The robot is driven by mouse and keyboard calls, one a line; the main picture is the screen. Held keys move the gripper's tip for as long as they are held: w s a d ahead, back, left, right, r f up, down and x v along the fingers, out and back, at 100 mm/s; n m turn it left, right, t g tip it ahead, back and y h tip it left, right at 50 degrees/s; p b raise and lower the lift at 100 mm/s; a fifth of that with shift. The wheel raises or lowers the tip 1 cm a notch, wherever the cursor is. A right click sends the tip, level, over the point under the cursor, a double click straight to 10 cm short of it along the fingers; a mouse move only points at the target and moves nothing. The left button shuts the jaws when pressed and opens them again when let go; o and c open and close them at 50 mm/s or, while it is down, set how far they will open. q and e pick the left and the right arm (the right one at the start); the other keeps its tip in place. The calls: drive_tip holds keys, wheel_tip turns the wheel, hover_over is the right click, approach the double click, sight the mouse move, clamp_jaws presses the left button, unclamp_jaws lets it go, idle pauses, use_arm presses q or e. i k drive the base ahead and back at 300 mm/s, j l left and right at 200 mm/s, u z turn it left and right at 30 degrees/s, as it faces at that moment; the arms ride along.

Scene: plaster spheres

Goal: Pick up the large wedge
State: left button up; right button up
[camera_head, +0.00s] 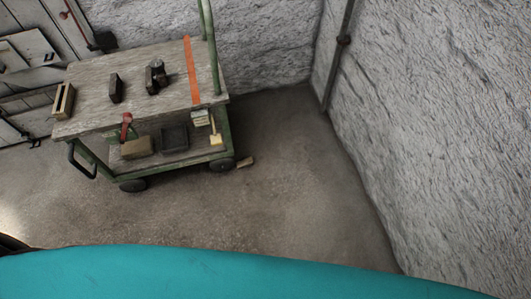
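I cannot tell for sure which object is the large wedge. One small pale wooden piece (246,161) lies on the floor beside the cart's right wheel and may be wedge-shaped. Another pale piece (200,117) is at the right end of the cart, just under the top edge, with a yellowish piece (215,139) below it. Two dark pieces, a block (115,88) and a lumpier one (156,78), stand on the cart's top. These are too small in view to tell their exact shapes. Neither of my grippers is in view.
The green-framed cart (95,112) has an orange strip (192,70) across its top. Its lower shelf holds a brown block (137,147), a dark box (174,138) and a red object (127,127). Rough walls (440,120) stand behind and right. Open floor (290,205) lies in front.

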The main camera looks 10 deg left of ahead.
sight(248, 162)
drive_tip(key=u, duration=0.5)
drive_tip(key=z, duration=4.65)
drive_tip(key=u, duration=4.65)
drive_tip(key=i+l+u, duration=0.1)
drive_tip(key=i+l, duration=0.5)
drive_tip(key=l, duration=0.1)
